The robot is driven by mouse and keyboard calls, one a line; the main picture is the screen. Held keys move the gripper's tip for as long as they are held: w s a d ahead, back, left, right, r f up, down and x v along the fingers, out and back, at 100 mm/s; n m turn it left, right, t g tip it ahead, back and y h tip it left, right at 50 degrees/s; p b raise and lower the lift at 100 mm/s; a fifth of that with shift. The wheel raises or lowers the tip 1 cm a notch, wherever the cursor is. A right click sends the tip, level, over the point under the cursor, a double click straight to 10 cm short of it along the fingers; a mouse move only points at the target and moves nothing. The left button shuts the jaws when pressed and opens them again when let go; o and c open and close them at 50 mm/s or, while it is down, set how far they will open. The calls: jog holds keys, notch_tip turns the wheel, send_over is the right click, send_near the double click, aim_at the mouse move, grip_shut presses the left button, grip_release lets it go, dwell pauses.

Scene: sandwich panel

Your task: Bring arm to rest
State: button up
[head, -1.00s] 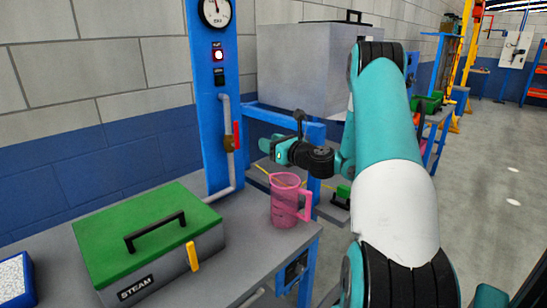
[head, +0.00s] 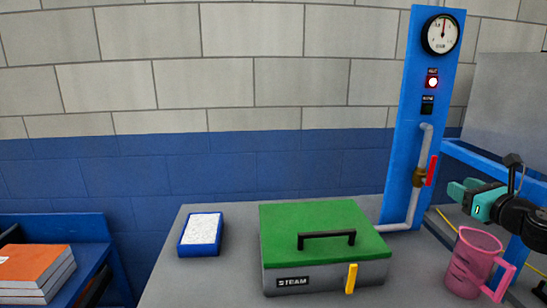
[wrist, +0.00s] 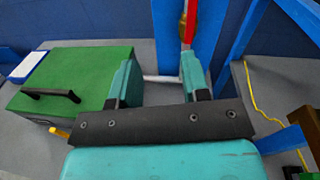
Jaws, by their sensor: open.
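My gripper (head: 466,191) is at the right edge of the head view, teal and black, behind and above the pink jug (head: 472,262). In the wrist view my gripper (wrist: 157,85) has its two teal fingers spread apart with nothing between them. The floor-level surroundings and most of my arm are outside the head view.
A green-lidded steam box (head: 322,236) stands on the grey bench (head: 190,287), with a blue tray of white material (head: 201,234) to its left. A blue gauge post (head: 401,130) with a pipe and red-handled valve (head: 425,175) rises behind. Orange books (head: 37,268) lie at far left.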

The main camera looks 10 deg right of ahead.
jog(key=a+r+n+g+y, duration=0.3)
jog(key=a+n+g+y, duration=0.35)
jog(key=a+n, duration=1.05)
jog(key=s+a+n+g+y, duration=0.2)
jog(key=s+a+n+g, duration=0.3)
jog(key=a, duration=1)
jog(key=s+a+n+g+h, duration=0.2)
jog(key=s+a+n+g, duration=0.1)
jog(key=s+n, duration=0.6)
jog(key=s+a+n+g+h, duration=0.3)
jog(key=s+n, duration=0.7)
jog(key=s, duration=0.3)
jog(key=shift+f, duration=0.2)
